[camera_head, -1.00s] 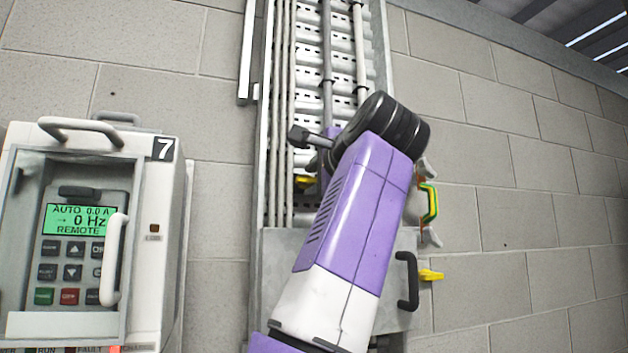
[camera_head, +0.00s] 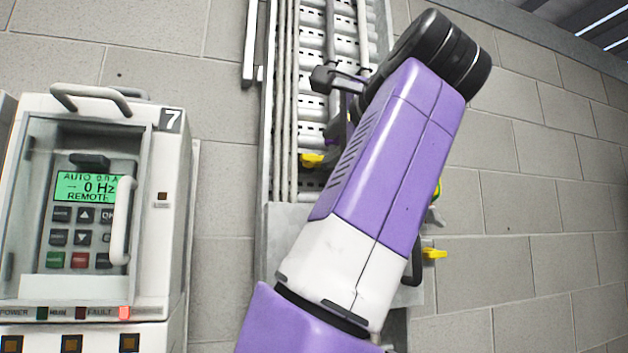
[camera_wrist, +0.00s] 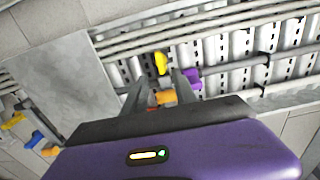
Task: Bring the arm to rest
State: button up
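My purple and white arm (camera_head: 385,180) reaches up across the middle of the head view, in front of the wall-mounted cable tray. My gripper (camera_wrist: 160,90) shows in the wrist view with its two grey fingers apart. A yellow piece (camera_wrist: 161,63) and an orange piece (camera_wrist: 167,97) show in the gap between the fingers. A purple piece (camera_wrist: 193,78) shows beside the right finger. I cannot tell whether the fingers touch any of these.
A drive cabinet (camera_head: 178,220) marked 7 stands at left, its display (camera_head: 88,187) reading 0 Hz and REMOTE, with a red light lit below. The cable tray (camera_head: 268,120) runs up the block wall. A yellow handle (camera_head: 434,253) sticks out right of the arm. The right wall is bare.

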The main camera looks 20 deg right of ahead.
notch_tip(320, 180, up, 6)
jog(key=s+d+n+t+h, duration=0.1)
jog(key=s+d+t+h, duration=0.1)
jog(key=d+t+h, duration=0.1)
jog(key=w+a+f+n+t+h, duration=0.15)
jog(key=f+n, duration=0.35)
jog(key=f, duration=0.7)
jog(key=a+f+n+t, duration=0.2)
jog(key=a+f+n, duration=0.15)
jog(key=f, duration=0.75)
jog(key=s+a+f+n+y+b, duration=0.1)
jog(key=s+f+n+y, duration=0.35)
jog(key=f, duration=1.25)
jog(key=s+f+n+y+b, duration=0.15)
jog(key=s+f+n, duration=0.35)
jog(key=s+f, duration=0.75)
jog(key=s+d+f+g+h, duration=0.1)
jog(key=s+f+g, duration=0.8)
jog(key=s+f, duration=1.8)
jog(key=shift+s+d+m+g, duration=0.4)
jog(key=shift+s+d, duration=0.3)
jog(key=shift+s, duration=0.15)
jog(key=shift+h, duration=0.25)
